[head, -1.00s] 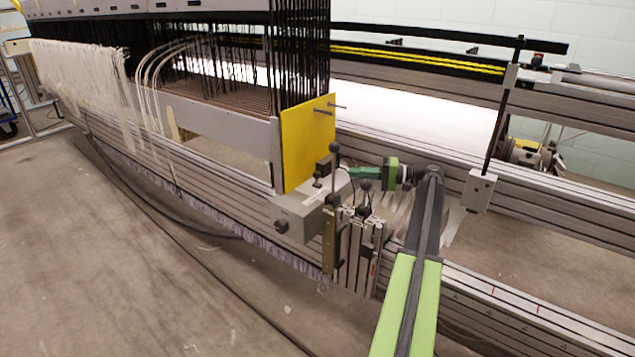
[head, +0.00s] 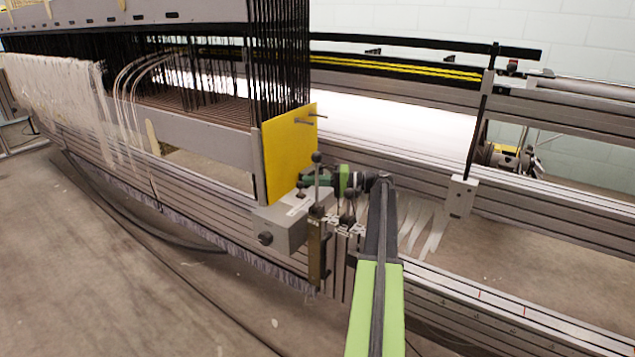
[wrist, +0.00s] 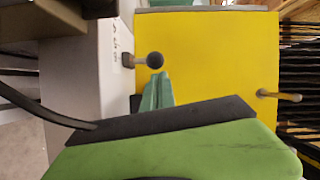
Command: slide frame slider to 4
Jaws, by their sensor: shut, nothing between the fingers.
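A grey box (head: 283,226) with a pale marked label on top sits at the end of the machine, beside the yellow plate (head: 291,150). In the wrist view a dark round knob on a metal pin (wrist: 155,60) stands by small printed marks on the pale box top (wrist: 85,70); I take it for the frame slider. The marks are too small to read. My gripper (wrist: 160,88) is shut and empty, its green fingertips just below the knob in the picture; I cannot tell whether they touch it. In the head view my gripper (head: 312,181) is partly hidden behind an upright rod.
The upright ball-topped rod (head: 317,170) and other small levers (head: 347,219) stand close to my gripper. A metal pin (wrist: 290,96) sticks out of the yellow plate. Black hanging cords (head: 283,60) are behind the plate. A grey rail (head: 470,300) runs at right.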

